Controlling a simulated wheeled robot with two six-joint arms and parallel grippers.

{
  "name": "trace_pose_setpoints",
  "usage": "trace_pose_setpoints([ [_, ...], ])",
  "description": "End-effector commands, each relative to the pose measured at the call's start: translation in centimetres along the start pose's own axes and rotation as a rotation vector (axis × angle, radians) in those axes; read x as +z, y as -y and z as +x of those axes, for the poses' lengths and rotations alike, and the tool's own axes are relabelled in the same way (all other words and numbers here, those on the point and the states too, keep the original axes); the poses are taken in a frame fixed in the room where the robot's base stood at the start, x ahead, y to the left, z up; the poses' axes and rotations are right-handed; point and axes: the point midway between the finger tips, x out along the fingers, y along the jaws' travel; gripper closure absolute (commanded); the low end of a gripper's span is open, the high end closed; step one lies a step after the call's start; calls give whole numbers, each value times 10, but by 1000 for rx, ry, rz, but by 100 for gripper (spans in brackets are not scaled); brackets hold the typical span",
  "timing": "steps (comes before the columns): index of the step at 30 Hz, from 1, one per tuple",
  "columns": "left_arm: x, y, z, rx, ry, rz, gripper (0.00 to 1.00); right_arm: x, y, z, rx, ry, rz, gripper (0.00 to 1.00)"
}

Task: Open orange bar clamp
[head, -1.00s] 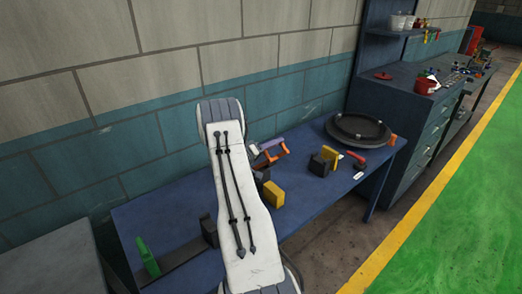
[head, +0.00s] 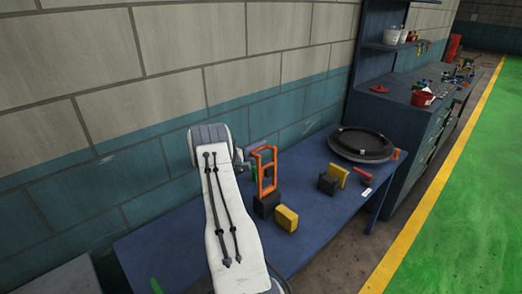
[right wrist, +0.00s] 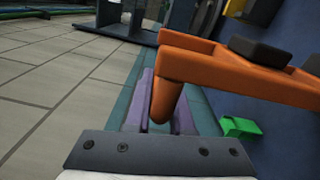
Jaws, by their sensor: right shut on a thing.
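The orange bar clamp (head: 267,188) is an upright orange frame in the head view, beside the dark block on the bench. In the right wrist view, its orange bar (right wrist: 195,48) runs across the top and its rounded handle part comes down between my fingers. My right gripper (head: 255,150) is shut on the clamp. Its purple fingers (right wrist: 160,112) lie on both sides of the orange part in the wrist view. Whether the clamp touches the bench is hard to tell. My left gripper is not in view.
The blue bench (head: 325,215) holds a dark block (head: 264,207), a yellow block (head: 287,218), another dark-and-yellow pair, a red-handled tool (head: 362,174) and a round black tray (head: 361,145). A green piece (head: 156,286) shows at the bottom edge. The wall is close behind.

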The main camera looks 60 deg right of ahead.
Motion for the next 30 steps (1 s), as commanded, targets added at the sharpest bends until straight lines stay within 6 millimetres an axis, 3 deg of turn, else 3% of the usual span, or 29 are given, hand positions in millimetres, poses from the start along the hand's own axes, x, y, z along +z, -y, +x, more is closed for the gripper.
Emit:
trace_pose_setpoints([
  [20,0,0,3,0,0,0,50,-4,1,4,8,-2,4,100],
  [21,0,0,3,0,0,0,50,-4,1,4,8,-2,4,76],
  [23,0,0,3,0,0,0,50,-4,1,4,7,-2,4,53],
  [30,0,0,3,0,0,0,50,-4,2,3,4,-2,3,50],
])
